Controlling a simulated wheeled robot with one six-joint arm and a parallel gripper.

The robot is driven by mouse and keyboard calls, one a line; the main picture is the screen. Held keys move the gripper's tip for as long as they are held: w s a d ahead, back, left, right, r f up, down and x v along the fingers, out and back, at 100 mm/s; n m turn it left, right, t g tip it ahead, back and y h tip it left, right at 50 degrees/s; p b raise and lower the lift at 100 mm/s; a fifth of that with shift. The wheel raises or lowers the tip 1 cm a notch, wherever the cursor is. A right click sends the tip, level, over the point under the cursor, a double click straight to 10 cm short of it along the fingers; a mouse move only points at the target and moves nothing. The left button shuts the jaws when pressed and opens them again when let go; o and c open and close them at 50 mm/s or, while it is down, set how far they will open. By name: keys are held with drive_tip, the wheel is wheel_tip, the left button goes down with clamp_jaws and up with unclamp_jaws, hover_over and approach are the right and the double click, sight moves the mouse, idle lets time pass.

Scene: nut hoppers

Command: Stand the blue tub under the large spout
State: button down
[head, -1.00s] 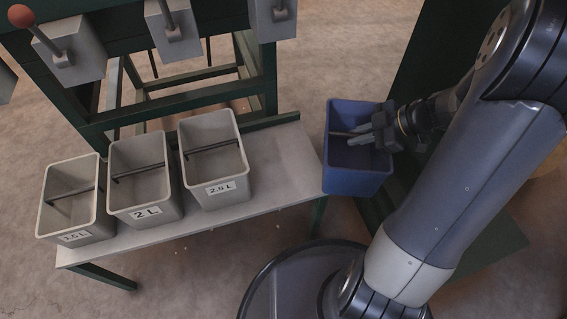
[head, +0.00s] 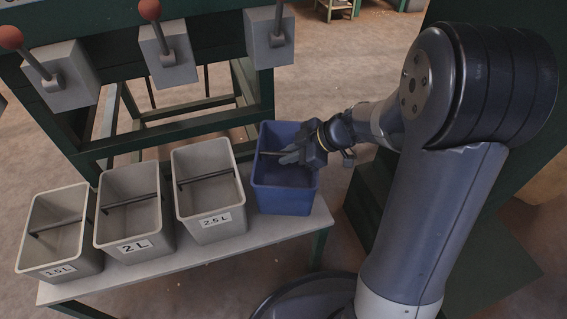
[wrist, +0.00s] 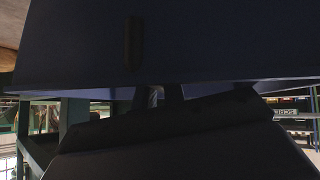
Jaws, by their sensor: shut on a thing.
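The blue tub (head: 284,199) is upright at the right end of the bench, to the right of the tub marked 2.5 L. My gripper (head: 290,155) reaches in from the right and is shut on the dark bar across the tub's top. I cannot tell whether the tub's base touches the bench or hangs just above it. In the wrist view the tub's dark blue wall (wrist: 220,40) fills the upper part. Grey outlet boxes (head: 168,55) with levers stand above and behind the tubs. Which one is the large spout I cannot tell.
Grey tubs marked 1.5 L (head: 47,257), 2 L (head: 130,232) and 2.5 L (head: 207,208) stand in a row on the grey bench (head: 265,232). Red-knobbed levers (head: 150,10) stick out above. A green frame (head: 262,85) stands behind, a green panel (head: 500,30) at right.

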drive_tip(key=shift+w+a, duration=0.2)
drive_tip(key=shift+a, duration=0.55)
drive_tip(key=shift+f+b, duration=0.75)
drive_tip(key=shift+f, duration=1.15)
drive_tip(key=c, duration=1.5)
unclamp_jaws()
drive_tip(key=shift+r, duration=0.2)
drive_tip(key=p+v, duration=0.3)
drive_tip(key=v, duration=0.9)
